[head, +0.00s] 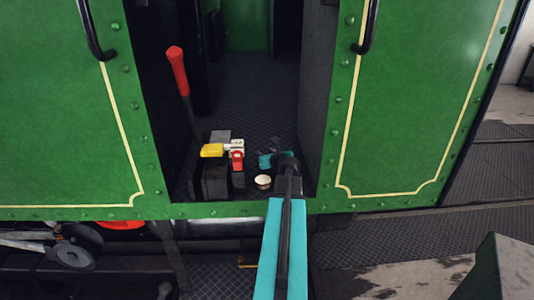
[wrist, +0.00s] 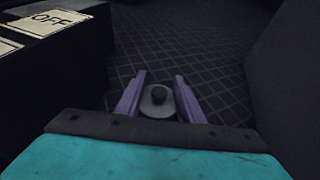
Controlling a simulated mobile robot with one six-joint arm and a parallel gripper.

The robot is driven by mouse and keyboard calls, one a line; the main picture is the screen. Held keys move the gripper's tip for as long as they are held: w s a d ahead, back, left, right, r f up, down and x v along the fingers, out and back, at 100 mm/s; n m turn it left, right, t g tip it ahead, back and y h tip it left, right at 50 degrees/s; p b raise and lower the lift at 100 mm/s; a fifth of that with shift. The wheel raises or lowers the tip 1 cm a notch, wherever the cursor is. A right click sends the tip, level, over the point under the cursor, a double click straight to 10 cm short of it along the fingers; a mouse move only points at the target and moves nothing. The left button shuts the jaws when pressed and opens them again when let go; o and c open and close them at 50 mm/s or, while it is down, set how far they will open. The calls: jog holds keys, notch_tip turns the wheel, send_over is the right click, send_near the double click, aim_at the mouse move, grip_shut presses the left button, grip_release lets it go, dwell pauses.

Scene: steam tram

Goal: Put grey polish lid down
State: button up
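The grey polish lid (wrist: 158,104), a small round disc with a dark knob, sits between the two purple fingers of my gripper (wrist: 158,92) in the wrist view. The fingers meet its sides, with no clear gap, so my gripper looks shut on it. Whether the lid touches the floor beneath, I cannot tell. In the head view my gripper (head: 271,150) is inside the green tram's doorway, low over the dark floor. My arm and the teal wrist part hide most of the fingers and the lid there.
A small round cream-topped thing (head: 263,181) stands at the doorway's front edge, left of my arm. Dark blocks with a yellow handle (head: 212,150) and a red part (head: 237,158) stand further left, near a red-handled lever (head: 177,70). Patterned floor (head: 258,90) lies clear behind.

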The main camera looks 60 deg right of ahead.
jog(key=shift+b+v, duration=0.4)
jog(key=shift+v, duration=4.3)
jog(key=shift+w+d+b, duration=0.1)
jog(key=shift+b, duration=1)
jog(key=b, duration=0.4)
jog(key=shift+s+a+r, duration=0.25)
jog(key=shift+s, duration=0.05)
jog(key=s+b, duration=0.1)
jog(key=b, duration=0.4)
jog(key=shift+a+r, duration=0.15)
jog(key=shift+a, duration=0.25)
jog(key=shift+s+a+r+b, duration=0.15)
jog(key=shift+s+b, duration=0.1)
jog(key=shift+b, duration=0.55)
